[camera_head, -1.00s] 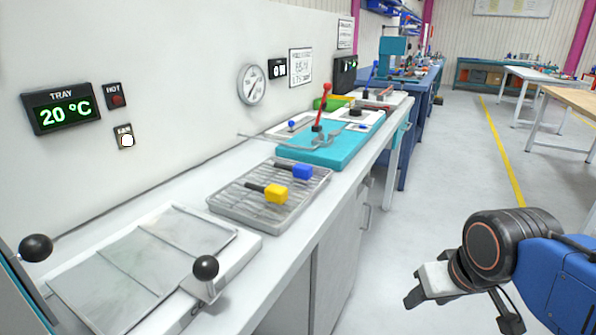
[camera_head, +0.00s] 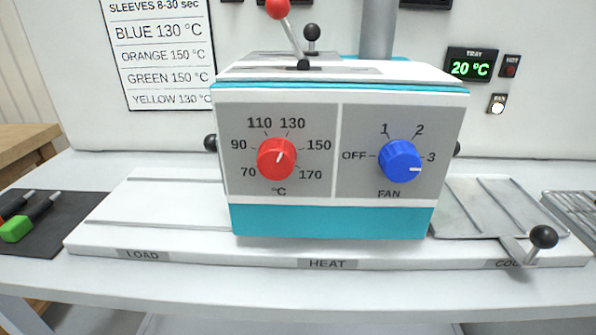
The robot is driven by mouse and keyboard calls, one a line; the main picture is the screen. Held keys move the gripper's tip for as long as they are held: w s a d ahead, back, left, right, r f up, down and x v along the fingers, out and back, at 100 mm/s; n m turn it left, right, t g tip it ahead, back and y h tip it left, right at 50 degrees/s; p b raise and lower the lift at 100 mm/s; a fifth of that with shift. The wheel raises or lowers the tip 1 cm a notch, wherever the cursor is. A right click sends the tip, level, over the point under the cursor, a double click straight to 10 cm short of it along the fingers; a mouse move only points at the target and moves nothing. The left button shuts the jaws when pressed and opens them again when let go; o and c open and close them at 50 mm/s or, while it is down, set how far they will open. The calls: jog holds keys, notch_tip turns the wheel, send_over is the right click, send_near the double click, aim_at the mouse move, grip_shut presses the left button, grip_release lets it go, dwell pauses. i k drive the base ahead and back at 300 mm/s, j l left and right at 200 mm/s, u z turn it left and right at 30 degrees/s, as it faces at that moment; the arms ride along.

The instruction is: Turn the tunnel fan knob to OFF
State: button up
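The blue fan knob (camera_head: 399,162) sits on the right grey panel of the tunnel's front. The panel is marked OFF at the left, then 1, 2 and 3 clockwise, with FAN below. The knob's white pointer line points right, close to the 3 mark and slightly below it. The white and teal tunnel (camera_head: 330,222) stands in the middle of the bench, over the HEAT section. My gripper is not in view now.
A red temperature knob (camera_head: 277,158) is on the tunnel's left panel. A red-tipped lever (camera_head: 287,27) rises from the top. A black-ball handle (camera_head: 543,237) sits at front right. A wall display (camera_head: 470,65) reads 20 °C; the FAN lamp (camera_head: 497,104) glows white.

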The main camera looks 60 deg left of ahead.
aim_at(400, 161)
jog(key=k+u, duration=0.1)
jog(key=u, duration=1.8)
